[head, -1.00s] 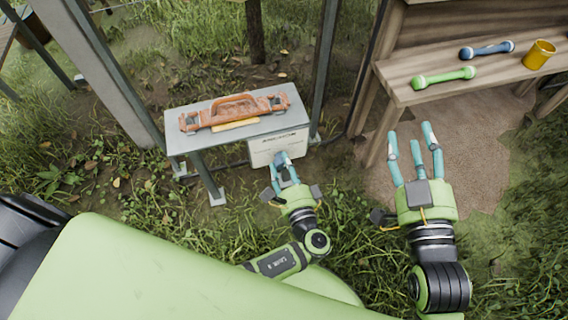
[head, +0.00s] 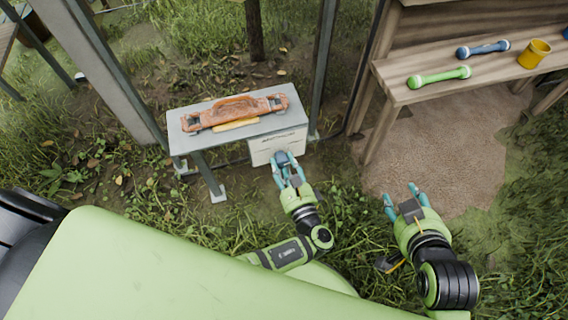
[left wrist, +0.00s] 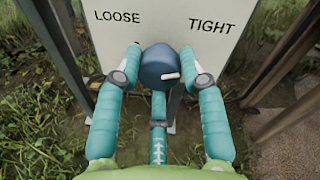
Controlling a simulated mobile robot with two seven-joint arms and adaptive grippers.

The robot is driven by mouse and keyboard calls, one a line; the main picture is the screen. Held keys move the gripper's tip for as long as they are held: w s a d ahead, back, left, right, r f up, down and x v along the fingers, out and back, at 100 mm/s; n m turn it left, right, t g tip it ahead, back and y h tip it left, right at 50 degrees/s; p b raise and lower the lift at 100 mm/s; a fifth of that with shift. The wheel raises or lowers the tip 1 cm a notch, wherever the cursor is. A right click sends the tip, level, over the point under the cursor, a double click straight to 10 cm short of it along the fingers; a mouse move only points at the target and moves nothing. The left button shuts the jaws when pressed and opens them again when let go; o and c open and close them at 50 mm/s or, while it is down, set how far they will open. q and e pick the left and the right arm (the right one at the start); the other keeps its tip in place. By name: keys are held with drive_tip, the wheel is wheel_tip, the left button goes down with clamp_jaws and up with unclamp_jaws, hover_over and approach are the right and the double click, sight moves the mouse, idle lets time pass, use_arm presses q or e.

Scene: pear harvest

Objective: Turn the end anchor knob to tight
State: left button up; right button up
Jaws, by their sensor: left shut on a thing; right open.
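The end anchor knob (left wrist: 158,62) is a dark blue round knob on a white panel (left wrist: 108,42) marked LOOSE at upper left and TIGHT at upper right. Its white mark points right and slightly up in the left wrist view. My left gripper (left wrist: 160,58) is shut on the knob, with teal fingers at its left and right sides and one finger below. In the head view the knob (head: 281,158) shows at the tips of my left gripper (head: 287,168). My right gripper (head: 404,198) is open and empty, out over the ground at the right.
A grey bench (head: 190,145) beside the panel bears an orange tool (head: 235,112). A wooden shelf (head: 400,90) at upper right holds a green-ended bar (head: 439,77), a blue bar (head: 483,49) and a yellow cup (head: 534,53). Metal posts (head: 322,70) stand near the panel.

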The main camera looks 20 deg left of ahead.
use_arm(q)
drive_tip(key=shift+w+d+r, duration=0.1)
drive_tip(key=shift+w, duration=0.05)
use_arm(e)
drive_tip(key=shift+s+d+f, duration=0.1)
drive_tip(key=shift+s+f, duration=0.1)
use_arm(q)
drive_tip(key=o, duration=1.1)
use_arm(e)
drive_tip(key=shift+f, duration=0.1)
use_arm(q)
drive_tip(key=shift+o, duration=0.2)
drive_tip(key=shift+o, duration=0.6)
wheel_tip(320, 180, up, 10)
drive_tip(key=shift+d+f, duration=0.1)
drive_tip(key=shift+f, duration=0.05)
drive_tip(key=shift+r, duration=0.3)
drive_tip(key=shift+c, duration=0.6)
drive_tip(key=shift+f, duration=0.1)
drive_tip(key=shift+f, duration=0.1)
